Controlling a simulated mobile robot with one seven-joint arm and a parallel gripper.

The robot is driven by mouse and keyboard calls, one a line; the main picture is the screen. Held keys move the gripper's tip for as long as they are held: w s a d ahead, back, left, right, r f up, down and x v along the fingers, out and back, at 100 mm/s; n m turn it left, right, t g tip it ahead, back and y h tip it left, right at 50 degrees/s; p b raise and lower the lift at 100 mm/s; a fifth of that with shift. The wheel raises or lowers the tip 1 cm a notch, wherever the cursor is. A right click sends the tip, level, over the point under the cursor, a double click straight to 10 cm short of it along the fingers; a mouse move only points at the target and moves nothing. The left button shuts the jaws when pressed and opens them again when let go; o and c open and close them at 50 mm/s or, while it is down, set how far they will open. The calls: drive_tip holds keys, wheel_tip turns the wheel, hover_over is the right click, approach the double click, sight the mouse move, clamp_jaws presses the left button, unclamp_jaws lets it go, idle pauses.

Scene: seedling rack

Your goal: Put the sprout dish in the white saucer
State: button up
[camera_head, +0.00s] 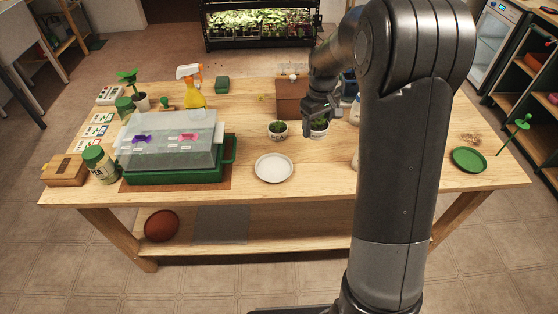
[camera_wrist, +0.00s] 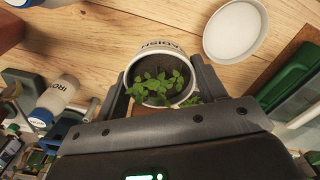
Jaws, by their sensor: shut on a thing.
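A small white sprout dish (camera_head: 319,128) with green seedlings is between my gripper's fingers (camera_head: 318,116), toward the back of the table. In the wrist view the dish (camera_wrist: 155,77) sits between both fingers, with lettering ending in "ADISH" on its wall. My gripper is shut on it; whether it touches the table is hard to tell. A second, similar sprout dish (camera_head: 277,130) stands just left of it in the head view. The empty white saucer (camera_head: 274,168) lies in front and to the left on the table; it also shows at the upper right of the wrist view (camera_wrist: 236,30).
A green tray with a clear cover (camera_head: 172,145) stands left of the saucer. A brown box (camera_head: 292,98) is behind the dishes. A bottle marked "IRON" (camera_wrist: 57,95) stands near my gripper. A green saucer (camera_head: 468,160) lies far right. Bare wood separates the dishes and saucer.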

drive_tip(key=s+a+n, duration=0.2)
drive_tip(key=s, duration=0.6)
hover_over(274, 169)
drive_tip(key=shift+n, duration=0.3)
wheel_tip(274, 169, down, 7)
drive_tip(key=shift+r, duration=0.15)
drive_tip(key=shift+f, duration=2)
drive_tip(key=o, duration=0.7)
drive_tip(key=shift+f, duration=0.15)
drive_tip(key=shift+o, duration=0.2)
